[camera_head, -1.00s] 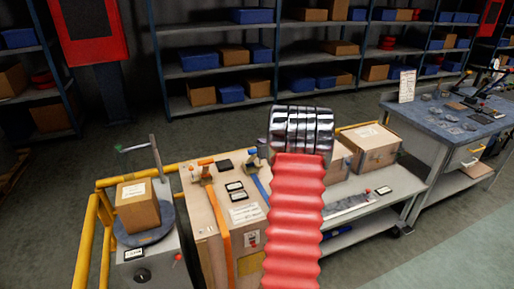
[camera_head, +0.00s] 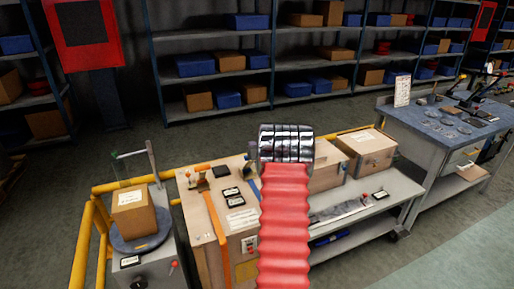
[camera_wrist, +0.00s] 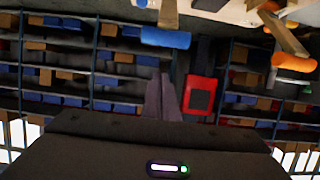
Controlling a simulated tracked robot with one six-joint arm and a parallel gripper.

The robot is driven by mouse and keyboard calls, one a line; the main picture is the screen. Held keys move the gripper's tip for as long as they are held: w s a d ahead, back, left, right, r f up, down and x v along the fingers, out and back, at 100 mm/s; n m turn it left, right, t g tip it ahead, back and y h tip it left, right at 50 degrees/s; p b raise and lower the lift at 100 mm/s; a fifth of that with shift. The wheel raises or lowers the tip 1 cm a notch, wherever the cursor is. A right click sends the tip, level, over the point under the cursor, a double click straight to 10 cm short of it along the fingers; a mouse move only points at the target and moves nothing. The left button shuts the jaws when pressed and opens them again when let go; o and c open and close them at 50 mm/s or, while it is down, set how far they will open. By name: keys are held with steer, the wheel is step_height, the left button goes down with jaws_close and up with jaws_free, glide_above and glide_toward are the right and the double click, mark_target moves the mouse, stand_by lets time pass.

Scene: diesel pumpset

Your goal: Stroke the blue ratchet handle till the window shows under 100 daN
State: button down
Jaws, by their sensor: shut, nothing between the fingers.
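The blue ratchet handle (camera_wrist: 165,38) shows in the wrist view as a blue grip on a tan lever, near the top edge. In the head view only a thin blue strip (camera_head: 257,184) shows beside my red arm, which hides the rest. My gripper (camera_wrist: 161,74) is shut and empty in the wrist view, its fingertips just below the blue grip in the picture, with a small gap. In the head view the gripper is hidden behind my arm. Two small dark panels (camera_head: 231,191) lie on the wooden crate top (camera_head: 203,186); I cannot read any number.
An orange grip (camera_wrist: 294,62) hangs right in the wrist view; an orange strap (camera_head: 215,216) runs down the crate. A cardboard box (camera_head: 133,213) stands left inside yellow rails (camera_head: 77,250). Wooden boxes (camera_head: 368,150) stand on the bench at right. Shelves (camera_head: 215,68) line the back.

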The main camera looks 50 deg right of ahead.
mark_target(249, 162)
steer(key=shift+x, duration=1.6)
steer(key=shift+s+a+f, duration=0.3)
steer(key=shift+s+f, duration=0.25)
steer(key=shift+f, duration=0.25)
steer(key=shift+s+a+f, duration=0.35)
steer(key=shift+s+f, duration=0.2)
steer(key=shift+f, duration=0.25)
